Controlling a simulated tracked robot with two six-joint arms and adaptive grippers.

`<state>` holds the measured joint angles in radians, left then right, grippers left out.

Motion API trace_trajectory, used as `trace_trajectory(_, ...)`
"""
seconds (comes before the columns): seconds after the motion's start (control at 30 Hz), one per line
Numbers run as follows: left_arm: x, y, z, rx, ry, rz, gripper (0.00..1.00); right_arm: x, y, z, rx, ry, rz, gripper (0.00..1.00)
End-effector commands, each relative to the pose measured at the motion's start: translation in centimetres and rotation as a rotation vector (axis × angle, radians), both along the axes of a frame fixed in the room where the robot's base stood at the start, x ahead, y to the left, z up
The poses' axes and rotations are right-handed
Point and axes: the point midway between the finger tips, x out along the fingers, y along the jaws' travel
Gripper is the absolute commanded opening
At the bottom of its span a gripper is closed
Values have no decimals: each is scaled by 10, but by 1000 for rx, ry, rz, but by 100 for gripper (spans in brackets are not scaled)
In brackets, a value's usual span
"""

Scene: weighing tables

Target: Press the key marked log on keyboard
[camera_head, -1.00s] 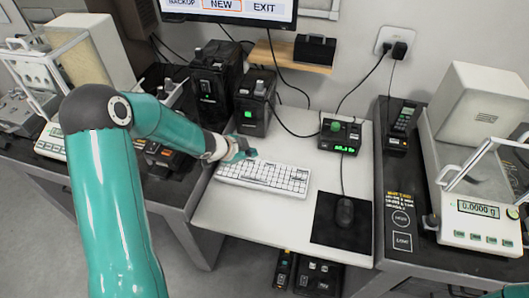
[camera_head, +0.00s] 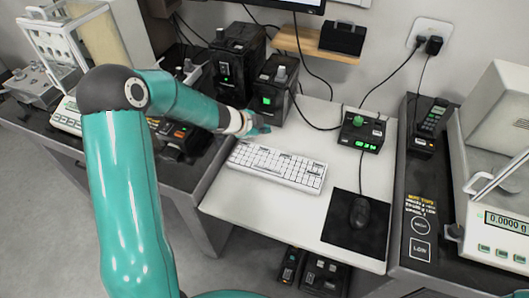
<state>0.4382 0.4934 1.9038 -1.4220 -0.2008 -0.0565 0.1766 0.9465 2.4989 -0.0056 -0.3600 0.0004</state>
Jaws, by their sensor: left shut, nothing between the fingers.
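The white keyboard (camera_head: 278,167) lies on the white table between the two dark benches. Its key markings are too small to read, so I cannot tell which key is marked log. My left gripper (camera_head: 262,129) is shut and empty, at the far left corner of the keyboard, by its back edge. I cannot tell whether it touches a key. My right gripper is not in view.
A black mouse (camera_head: 360,212) rests on a dark mat (camera_head: 340,228) right of the keyboard. A small box with a green knob (camera_head: 360,132) stands behind it. Dark boxes (camera_head: 272,92) stand close behind my gripper. A balance (camera_head: 490,225) stands at the right.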

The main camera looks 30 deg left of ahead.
Motion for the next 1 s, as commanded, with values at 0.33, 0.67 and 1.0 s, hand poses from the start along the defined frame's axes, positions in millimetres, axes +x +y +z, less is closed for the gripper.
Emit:
trace_trajectory(0.33,0,0,-52,1,0,-1,0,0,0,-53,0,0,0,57)
trace_trajectory(0.67,0,-1,-67,0,-1,-1,0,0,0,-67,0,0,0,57)
trace_trajectory(1.0,0,-1,-66,0,0,-2,0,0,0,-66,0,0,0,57)
